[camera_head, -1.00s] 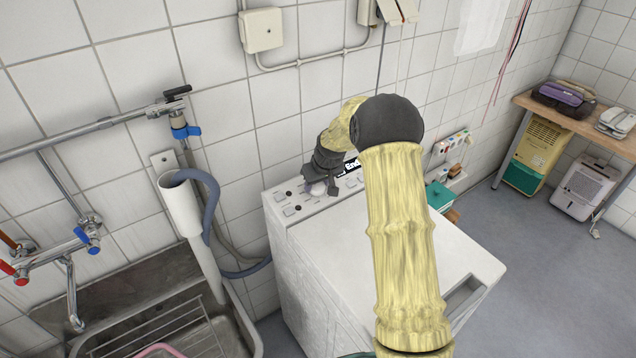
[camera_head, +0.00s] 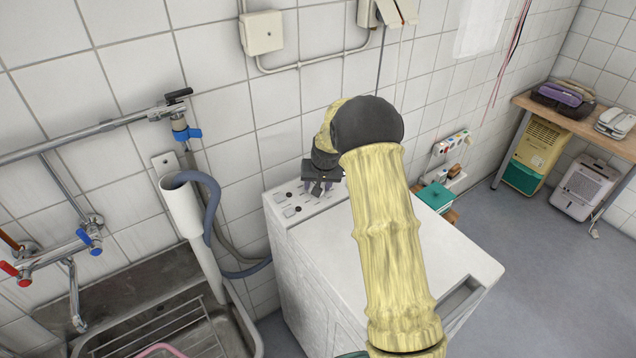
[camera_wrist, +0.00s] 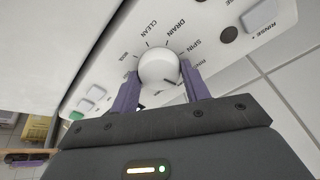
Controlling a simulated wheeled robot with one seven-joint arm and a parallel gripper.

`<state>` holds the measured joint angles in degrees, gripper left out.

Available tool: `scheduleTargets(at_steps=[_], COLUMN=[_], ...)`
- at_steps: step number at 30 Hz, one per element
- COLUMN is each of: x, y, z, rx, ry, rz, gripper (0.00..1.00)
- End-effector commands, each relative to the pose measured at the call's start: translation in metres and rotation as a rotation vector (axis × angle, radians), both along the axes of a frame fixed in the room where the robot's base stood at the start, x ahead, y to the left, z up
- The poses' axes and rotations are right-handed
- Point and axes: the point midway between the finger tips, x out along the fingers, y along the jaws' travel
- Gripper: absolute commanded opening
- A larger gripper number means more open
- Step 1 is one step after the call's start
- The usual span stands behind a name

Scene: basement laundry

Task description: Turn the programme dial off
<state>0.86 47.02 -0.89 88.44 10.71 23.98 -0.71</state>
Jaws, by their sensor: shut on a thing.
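The programme dial (camera_wrist: 158,68) is a round white knob on the washer's white control panel (camera_wrist: 105,62). In the wrist view, printed words such as CLEAN, DRAIN, SPIN and RINSE ring it. My gripper (camera_wrist: 160,84) is shut on the dial, with one purple-grey finger on each side of it. A short dark mark shows on the dial's lower right edge. In the head view my gripper (camera_head: 318,188) is over the panel of the white top-loading washer (camera_head: 400,240), and my arm hides part of the panel and lid. The dial is hidden there.
Square buttons (camera_wrist: 85,105) and a dark round button (camera_wrist: 229,34) lie near the dial. A sink (camera_head: 180,325) and a white drain pipe with a grey hose (camera_head: 212,200) stand left of the washer.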

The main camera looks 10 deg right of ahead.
Motion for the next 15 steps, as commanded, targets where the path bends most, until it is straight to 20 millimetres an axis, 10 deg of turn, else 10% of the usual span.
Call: scheduleTargets(at_steps=[15], x=[0.0009], y=[-0.0013], z=[0.0010], rx=[0.064], ry=[0.024], rz=[-0.244], gripper=[0.23])
